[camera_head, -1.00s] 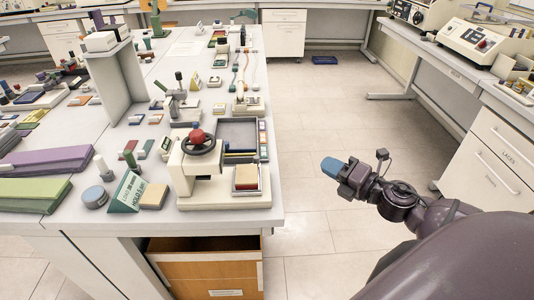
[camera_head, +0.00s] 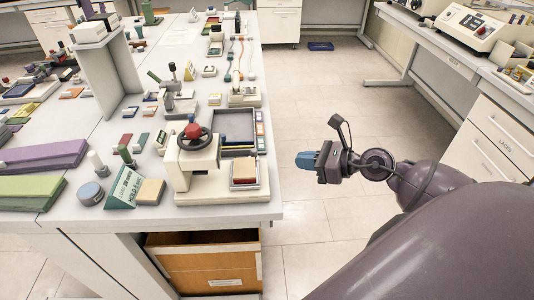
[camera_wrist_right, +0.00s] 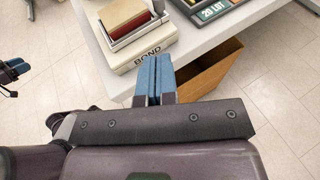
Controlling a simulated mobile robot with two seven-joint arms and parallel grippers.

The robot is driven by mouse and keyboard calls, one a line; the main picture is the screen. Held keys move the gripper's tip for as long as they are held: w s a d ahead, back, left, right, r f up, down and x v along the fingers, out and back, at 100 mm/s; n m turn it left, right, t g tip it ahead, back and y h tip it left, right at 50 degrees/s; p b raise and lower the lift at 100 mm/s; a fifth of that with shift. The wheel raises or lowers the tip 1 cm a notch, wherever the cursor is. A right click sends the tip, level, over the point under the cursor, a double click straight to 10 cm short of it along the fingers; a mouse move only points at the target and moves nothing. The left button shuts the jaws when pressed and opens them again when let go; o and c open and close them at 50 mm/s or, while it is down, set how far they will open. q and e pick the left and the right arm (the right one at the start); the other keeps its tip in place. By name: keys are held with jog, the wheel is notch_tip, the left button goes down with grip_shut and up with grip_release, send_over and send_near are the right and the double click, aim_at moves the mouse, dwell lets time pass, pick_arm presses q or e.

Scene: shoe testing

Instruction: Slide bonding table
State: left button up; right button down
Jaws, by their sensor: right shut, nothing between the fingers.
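The bonding press (camera_head: 200,160) is a cream device with a red-knobbed black handwheel, near the bench's front right corner. Its small table (camera_head: 262,187) carries a tan and red block (camera_head: 244,172) at the right side. In the right wrist view the cream base (camera_wrist_right: 126,60) reads BOND and the block (camera_wrist_right: 122,18) sits above it. My right gripper (camera_head: 305,160) is shut and empty, with blue fingertips, in the air to the right of the press and apart from it. It also shows in the wrist view (camera_wrist_right: 153,75). My left gripper (camera_wrist_right: 14,70) seems to show at the left edge there; its opening is unclear.
A wooden drawer (camera_head: 210,268) stands open below the bench corner. A dark tray (camera_head: 234,127) lies behind the press and a green sign (camera_head: 122,188) stands left of it.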

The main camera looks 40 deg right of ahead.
aim_at(266, 166)
pick_arm(q)
jog(key=shift+w+r+p, duration=0.2)
jog(key=shift+r+p, duration=0.35)
jog(key=shift+r, duration=0.3)
pick_arm(e)
jog(key=x, duration=0.6)
jog(key=r+x, duration=0.1)
jog(key=x, duration=0.3)
jog(key=shift+w+a+r, duration=0.1)
jog(key=shift+w+a, duration=0.05)
